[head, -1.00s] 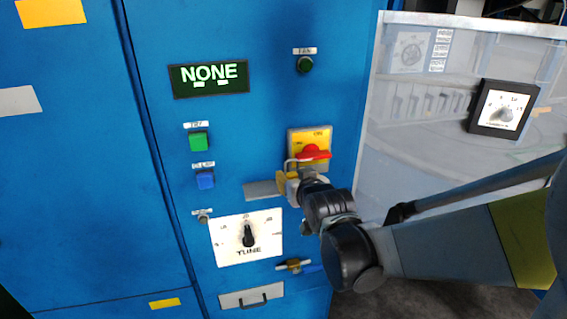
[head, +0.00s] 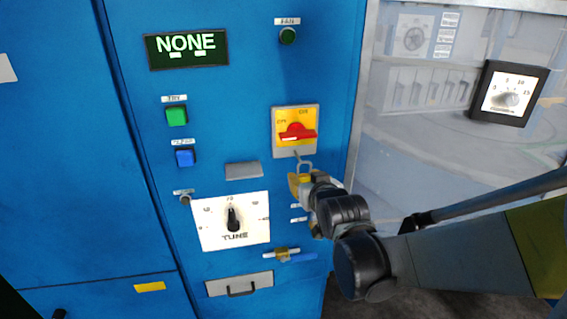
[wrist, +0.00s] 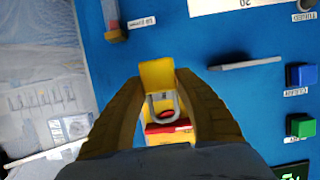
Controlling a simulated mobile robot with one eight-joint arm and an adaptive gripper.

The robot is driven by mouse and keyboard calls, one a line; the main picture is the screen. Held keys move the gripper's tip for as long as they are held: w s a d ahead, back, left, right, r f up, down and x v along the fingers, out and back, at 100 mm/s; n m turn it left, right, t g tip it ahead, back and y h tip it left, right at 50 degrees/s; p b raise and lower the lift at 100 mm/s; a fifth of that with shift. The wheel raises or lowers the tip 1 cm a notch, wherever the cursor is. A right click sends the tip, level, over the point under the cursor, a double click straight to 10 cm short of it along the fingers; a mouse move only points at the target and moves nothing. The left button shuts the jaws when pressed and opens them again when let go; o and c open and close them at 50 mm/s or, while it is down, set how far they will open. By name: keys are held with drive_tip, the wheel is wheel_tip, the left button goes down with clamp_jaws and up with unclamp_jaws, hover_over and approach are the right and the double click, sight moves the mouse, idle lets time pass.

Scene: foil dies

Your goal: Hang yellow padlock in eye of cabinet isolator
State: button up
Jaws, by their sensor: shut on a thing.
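My gripper (head: 302,185) is shut on the yellow padlock (wrist: 157,73), whose body shows between the two fingertips in the wrist view. Its grey shackle (head: 304,166) points up in the head view, just below the isolator's lower edge. The cabinet isolator (head: 295,149) is a yellow and grey plate with a red handle (head: 297,133), lying roughly sideways. In the wrist view the red handle (wrist: 160,128) shows beyond the shackle. I cannot make out the eye clearly, nor whether the shackle touches it.
A grey plate (head: 243,170) sticks out left of the padlock. The white TUNE dial (head: 233,221) is lower left, and a brass valve with a blue lever (head: 284,254) is below. Green (head: 176,115) and blue (head: 184,157) buttons are farther left.

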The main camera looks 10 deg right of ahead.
drive_tip(key=shift+r+b+x, duration=0.15)
drive_tip(key=shift+b+x, duration=0.2)
drive_tip(key=shift+x, duration=0.85)
drive_tip(key=shift+r+b+x, duration=0.15)
drive_tip(key=shift+b+x, duration=0.15)
drive_tip(key=shift+x, duration=0.9)
drive_tip(key=shift+r+b+x, duration=0.2)
drive_tip(key=shift+b+x, duration=0.15)
drive_tip(key=shift+x, duration=0.85)
drive_tip(key=shift+w, duration=0.15)
drive_tip(key=o, duration=1.3)
drive_tip(key=shift+c, duration=0.2)
